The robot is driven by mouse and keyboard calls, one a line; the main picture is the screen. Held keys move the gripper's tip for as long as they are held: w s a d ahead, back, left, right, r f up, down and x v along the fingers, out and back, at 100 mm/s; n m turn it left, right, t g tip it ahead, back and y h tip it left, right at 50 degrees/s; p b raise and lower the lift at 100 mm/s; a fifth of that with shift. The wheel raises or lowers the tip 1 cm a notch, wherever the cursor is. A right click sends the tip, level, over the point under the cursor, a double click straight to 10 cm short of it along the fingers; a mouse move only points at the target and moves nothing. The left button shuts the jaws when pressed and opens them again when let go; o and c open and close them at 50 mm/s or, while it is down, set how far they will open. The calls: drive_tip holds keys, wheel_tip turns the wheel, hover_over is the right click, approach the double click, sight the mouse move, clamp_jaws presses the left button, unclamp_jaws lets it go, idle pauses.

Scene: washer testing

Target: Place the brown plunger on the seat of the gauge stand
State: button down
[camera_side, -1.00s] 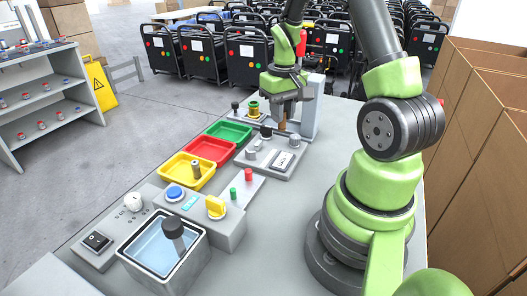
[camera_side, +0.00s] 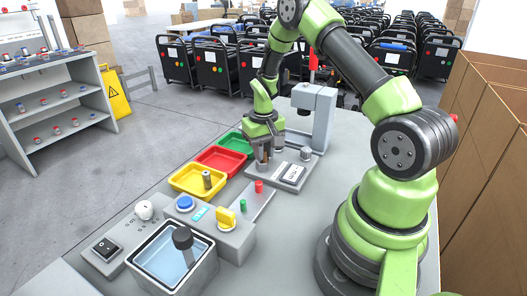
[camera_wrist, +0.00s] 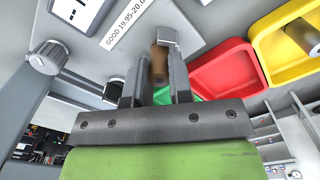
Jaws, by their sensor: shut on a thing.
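My gripper (camera_side: 264,158) is shut on the brown plunger (camera_wrist: 159,62), which shows between the two fingers in the wrist view. In the side view the fingers point down by the near left part of the gauge stand (camera_side: 323,125), beside its display (camera_side: 291,174). The plunger's lower end lies close to a small grey block (camera_wrist: 168,38) in the wrist view; I cannot tell whether they touch. The stand's seat is not clearly visible, being hidden behind my gripper in the side view.
Green (camera_side: 234,143), red (camera_side: 221,160) and yellow (camera_side: 192,180) trays stand left of the gripper; the yellow one holds a cylinder (camera_side: 207,178). A grey knob (camera_side: 306,154) is on the stand. A water-filled basin (camera_side: 172,262) and button panels stand nearer.

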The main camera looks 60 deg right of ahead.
drive_tip(key=shift+f, duration=0.2)
drive_tip(key=c, duration=1.4)
unclamp_jaws()
drive_tip(key=shift+f, duration=0.1)
drive_tip(key=shift+c, duration=0.2)
drive_tip(key=o, duration=0.4)
drive_tip(key=a+r+t, duration=0.1)
drive_tip(key=a+r, duration=0.2)
drive_tip(key=r, duration=0.7)
drive_tip(key=a+r+t, duration=0.1)
drive_tip(key=a+r, duration=0.2)
drive_tip(key=r, duration=0.6)
drive_tip(key=s+a+r+n+t, duration=0.1)
drive_tip(key=s+a+r, duration=0.1)
drive_tip(key=s+a, duration=0.2)
drive_tip(key=s+a+r+n+t+y, duration=0.1)
drive_tip(key=s+a+r+t, duration=0.1)
drive_tip(key=s+a, duration=0.3)
drive_tip(key=s+a+r+t+y, duration=0.1)
drive_tip(key=s+a+r+t, duration=0.1)
drive_tip(key=s+a+r, duration=0.2)
drive_tip(key=shift+s+a+n, duration=0.2)
drive_tip(key=shift+s+a, duration=0.05)
drive_tip(key=shift+s, duration=0.35)
drive_tip(key=shift+s+a+n, duration=0.2)
drive_tip(key=shift+s+a, duration=0.05)
drive_tip(key=shift+s, duration=0.3)
